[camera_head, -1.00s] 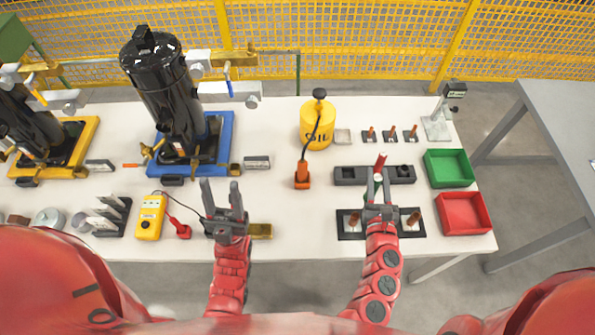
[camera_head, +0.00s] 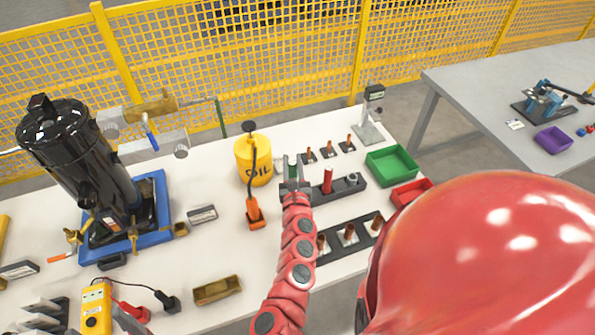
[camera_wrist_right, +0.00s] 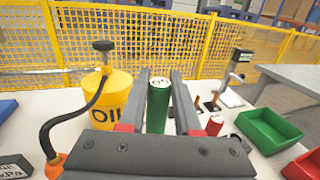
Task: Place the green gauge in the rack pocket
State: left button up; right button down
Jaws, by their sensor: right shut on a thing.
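The green gauge (camera_head: 292,165) is an upright green cylinder between the fingers of my right gripper (camera_head: 292,186). The right wrist view shows its pale marked top and green side (camera_wrist_right: 157,105) between the two grey fingers. The dark rack (camera_head: 350,192) lies on the white table, with a red gauge (camera_head: 327,181) standing in it. My right gripper is at the rack's left end. The gripper hides the gauge's lower end and the pocket there, so I cannot tell whether it is in the pocket. A grey tip at the lower left (camera_head: 128,320) looks like my left gripper, mostly cut off.
A yellow oil can (camera_head: 254,162) with an orange-tipped hose stands just left of the right gripper. Green (camera_head: 391,165) and red (camera_head: 411,192) bins are to the right. Small posts (camera_head: 329,150) stand behind the rack, and a dark strip with posts (camera_head: 348,237) lies in front.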

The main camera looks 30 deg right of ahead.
jog(key=d+f+m+g+h+b, duration=0.1)
jog(key=d+f+b, duration=0.2)
jog(key=f+b, duration=0.3)
notch_tip(320, 180, down, 3)
jog(key=shift+w+r+h, duration=0.1)
jog(key=shift+w+h, duration=0.1)
jog(key=shift+h, duration=0.1)
jog(key=shift+f, duration=0.25)
jog(key=c, duration=0.6)
grip_release()
jog(key=shift+r, duration=0.15)
